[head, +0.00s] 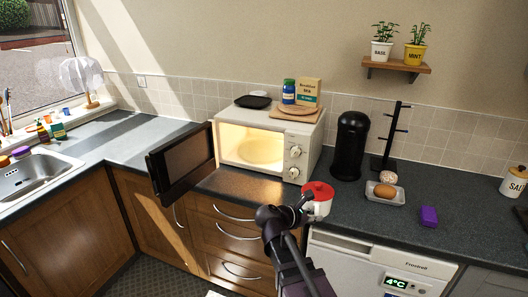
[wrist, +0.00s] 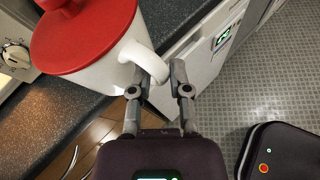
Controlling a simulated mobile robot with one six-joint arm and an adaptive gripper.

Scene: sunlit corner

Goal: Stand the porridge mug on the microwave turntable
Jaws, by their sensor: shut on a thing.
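The porridge mug (head: 322,208) is white with a red lid, near the counter's front edge, right of the microwave. My gripper (head: 305,207) is shut on its white handle. The wrist view shows the handle (wrist: 143,55) between the fingertips (wrist: 157,82) and the red lid (wrist: 85,35) at upper left. The mug looks roughly upright; I cannot tell whether its base touches the counter. The cream microwave (head: 307,150) is lit inside. Its dark door (head: 180,165) is swung wide open to the left. The pale round turntable (head: 262,150) is inside and looks empty.
A black canister (head: 349,147), mug tree (head: 389,150) and egg tray (head: 384,195) stand right. Counter (head: 258,187) before the microwave is clear.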

